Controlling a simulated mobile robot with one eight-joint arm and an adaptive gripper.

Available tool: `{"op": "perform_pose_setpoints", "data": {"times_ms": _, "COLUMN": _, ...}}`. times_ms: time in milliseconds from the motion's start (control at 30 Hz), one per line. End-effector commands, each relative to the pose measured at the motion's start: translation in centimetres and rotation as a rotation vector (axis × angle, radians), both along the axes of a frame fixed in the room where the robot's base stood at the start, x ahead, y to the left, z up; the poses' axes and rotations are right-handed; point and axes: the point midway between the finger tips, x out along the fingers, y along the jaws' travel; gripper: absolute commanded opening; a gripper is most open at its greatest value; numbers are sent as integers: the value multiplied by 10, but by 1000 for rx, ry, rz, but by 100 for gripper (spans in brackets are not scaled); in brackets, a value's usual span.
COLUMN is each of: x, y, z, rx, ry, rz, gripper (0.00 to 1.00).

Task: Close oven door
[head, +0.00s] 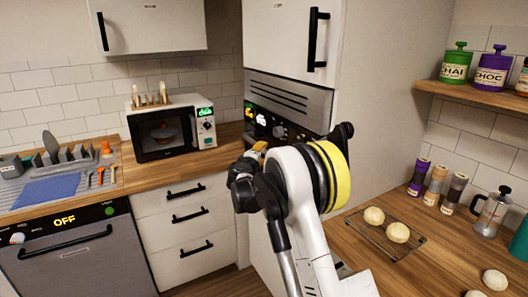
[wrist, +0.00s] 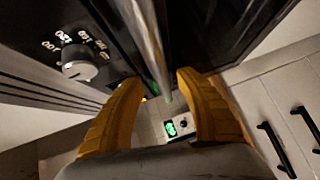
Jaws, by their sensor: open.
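The oven (head: 290,98) is built into the tall white cabinet, with a metal vent and a dark control panel. My arm hides most of its front below the panel in the head view. In the wrist view its dark door (wrist: 215,30) lies ahead, with a silver bar handle (wrist: 148,40) running down between my fingers. How far the door stands open I cannot tell. My gripper (wrist: 158,85) is open, its yellow fingers on either side of the handle's lower end; contact is unclear. In the head view my gripper (head: 258,147) is in front of the oven.
An oven knob (wrist: 78,64) is left of the fingers. A microwave (head: 172,128) stands on the left counter above white drawers (head: 190,222). A dishwasher (head: 75,250) is at the far left.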

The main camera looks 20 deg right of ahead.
Motion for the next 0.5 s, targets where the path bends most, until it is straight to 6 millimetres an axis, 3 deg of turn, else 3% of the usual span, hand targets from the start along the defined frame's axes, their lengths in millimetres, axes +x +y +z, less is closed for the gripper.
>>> {"op": "perform_pose_setpoints", "data": {"times_ms": 200, "x": -37, "y": 31, "z": 7, "rx": -2, "ry": 1, "rz": 1, "gripper": 43}}
{"op": "perform_pose_setpoints", "data": {"times_ms": 500, "x": -58, "y": 48, "z": 11, "rx": -1, "ry": 0, "rz": -1, "gripper": 43}}
